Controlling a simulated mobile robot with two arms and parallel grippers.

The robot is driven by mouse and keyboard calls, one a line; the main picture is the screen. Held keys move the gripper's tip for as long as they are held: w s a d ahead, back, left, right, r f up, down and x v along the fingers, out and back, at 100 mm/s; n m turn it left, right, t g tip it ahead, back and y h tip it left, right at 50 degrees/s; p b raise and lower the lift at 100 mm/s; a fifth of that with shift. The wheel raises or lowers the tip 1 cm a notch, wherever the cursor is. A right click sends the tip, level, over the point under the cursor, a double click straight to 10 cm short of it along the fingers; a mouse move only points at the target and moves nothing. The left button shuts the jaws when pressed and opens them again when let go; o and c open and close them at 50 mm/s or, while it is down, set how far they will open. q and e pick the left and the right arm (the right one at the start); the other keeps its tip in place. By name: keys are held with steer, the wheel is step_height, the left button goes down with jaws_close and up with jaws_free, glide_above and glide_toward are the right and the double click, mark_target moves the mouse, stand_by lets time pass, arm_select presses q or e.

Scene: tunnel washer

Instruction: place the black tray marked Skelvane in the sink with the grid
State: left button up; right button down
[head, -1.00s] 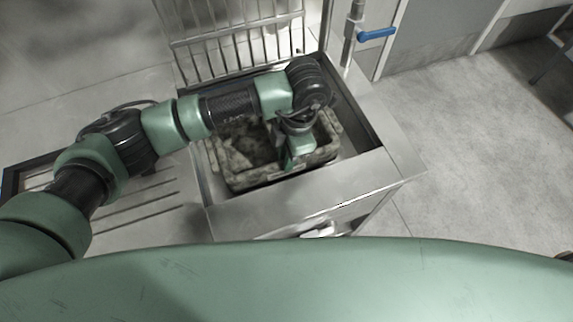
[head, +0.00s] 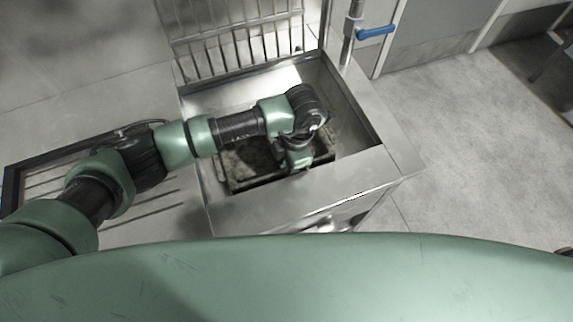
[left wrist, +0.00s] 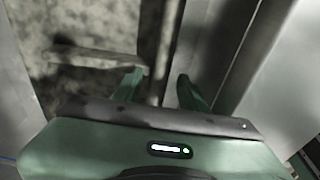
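The dark, mottled tray (head: 258,181) sits low inside the steel sink (head: 300,203), close to its front wall in the head view. No name on it can be read. The metal grid (head: 235,42) stands raised at the back of this sink. My left gripper (head: 297,165) reaches down into the sink at the tray's right end. In the left wrist view its fingers (left wrist: 158,85) straddle the wall of the tray (left wrist: 85,85), one inside and one outside. Contact under the tray is hidden. My right gripper is not in view.
A ribbed drainboard (head: 130,205) lies left of the sink, under my left arm. A blue-handled tap (head: 375,32) on a pipe stands behind the sink's back right corner. Open floor (head: 480,150) lies to the right.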

arm_select(q)
step_height(320, 180, up, 12)
steer(key=d+b, duration=0.1)
steer(key=shift+w+d, duration=0.25)
steer(key=shift+d, duration=0.1)
steer(key=shift+r, duration=0.1)
stand_by(0.6)
